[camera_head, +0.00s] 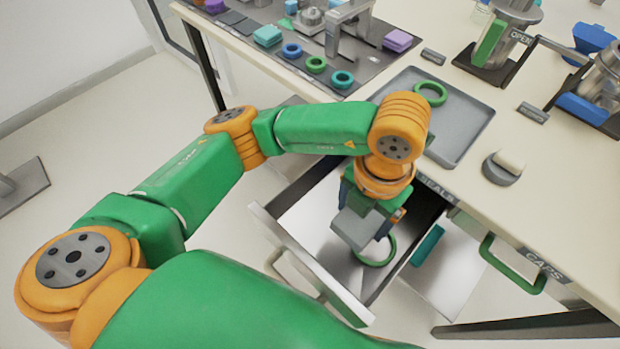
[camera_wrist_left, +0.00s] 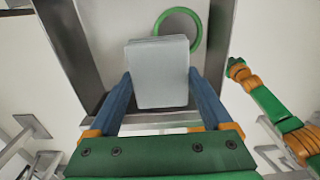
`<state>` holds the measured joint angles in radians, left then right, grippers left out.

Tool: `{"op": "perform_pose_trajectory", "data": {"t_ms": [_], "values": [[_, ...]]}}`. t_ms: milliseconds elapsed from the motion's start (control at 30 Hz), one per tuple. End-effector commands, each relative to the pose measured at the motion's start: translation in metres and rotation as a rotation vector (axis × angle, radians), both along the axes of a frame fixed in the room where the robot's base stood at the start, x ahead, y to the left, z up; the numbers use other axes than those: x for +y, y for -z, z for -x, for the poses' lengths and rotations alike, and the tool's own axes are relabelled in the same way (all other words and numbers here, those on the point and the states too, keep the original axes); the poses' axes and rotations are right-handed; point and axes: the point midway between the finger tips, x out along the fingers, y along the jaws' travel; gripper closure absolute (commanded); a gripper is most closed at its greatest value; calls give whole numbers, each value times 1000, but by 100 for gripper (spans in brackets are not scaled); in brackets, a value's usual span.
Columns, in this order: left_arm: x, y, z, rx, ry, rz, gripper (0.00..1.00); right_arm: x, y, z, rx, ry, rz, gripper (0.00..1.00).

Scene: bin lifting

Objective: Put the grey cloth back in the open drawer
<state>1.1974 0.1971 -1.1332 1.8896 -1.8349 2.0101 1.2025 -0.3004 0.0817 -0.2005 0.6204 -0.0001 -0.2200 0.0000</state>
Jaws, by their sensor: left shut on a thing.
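My left gripper (camera_head: 362,243) is shut on the grey cloth (camera_head: 352,228), a pale grey folded block. The gripper hangs over the open drawer (camera_head: 302,262), which slides out below the edge marked SEALS. In the left wrist view the cloth (camera_wrist_left: 158,72) sits between the two blue fingers (camera_wrist_left: 160,103), with the drawer interior behind it. A green ring (camera_head: 375,250) lies in the drawer beside the cloth; it also shows in the left wrist view (camera_wrist_left: 197,42). I cannot tell whether the cloth touches the drawer floor.
A grey tray (camera_head: 462,128) with a green ring (camera_head: 431,93) lies on the table above the drawer. A closed drawer marked CAPS has a green handle (camera_head: 512,268). A round grey holder (camera_head: 500,174) with a white piece stands near the table edge.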

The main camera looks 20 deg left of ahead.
Motion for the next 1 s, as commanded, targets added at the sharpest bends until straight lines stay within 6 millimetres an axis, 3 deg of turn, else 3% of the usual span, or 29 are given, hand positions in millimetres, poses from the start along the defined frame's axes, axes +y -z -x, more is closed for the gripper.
{"op": "perform_pose_trajectory", "data": {"t_ms": [133,200,467,633,967,1000], "values": [[44,24,-24,7,-10,-2,68,-4,-1,0,1,1,6,100],[55,47,-31,7,-7,-1,68,-4,9,0,0,1,7,100],[84,81,-48,5,-4,-4,68,-1,6,0,1,2,2,100],[82,107,-48,3,0,-1,68,3,0,0,0,4,-5,100],[81,113,-48,0,1,0,68,4,6,0,0,2,-6,100],[81,113,-48,0,1,0,11,4,5,0,0,1,-6,100]]}}
